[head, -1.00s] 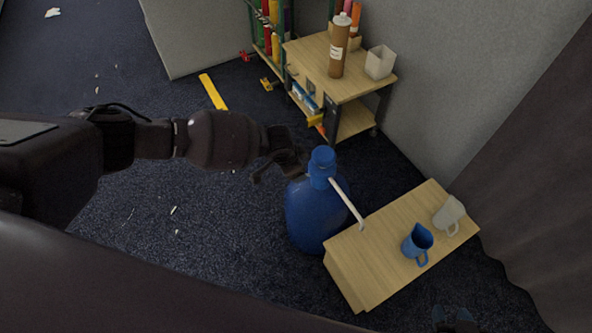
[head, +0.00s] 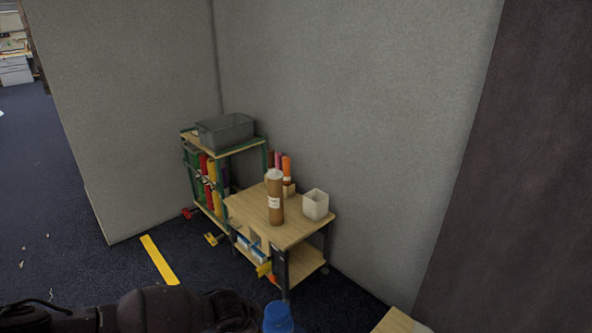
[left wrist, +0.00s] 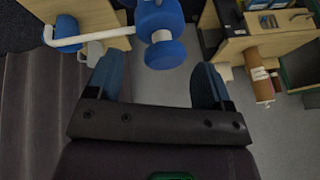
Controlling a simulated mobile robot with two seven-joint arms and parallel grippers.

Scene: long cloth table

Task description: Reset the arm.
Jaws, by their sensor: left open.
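My left arm comes in along the bottom edge of the head view. My right gripper is not in view.
A low wooden table's corner (head: 396,322) shows at the bottom. Grey partitions close the back; dark floor lies open at left.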

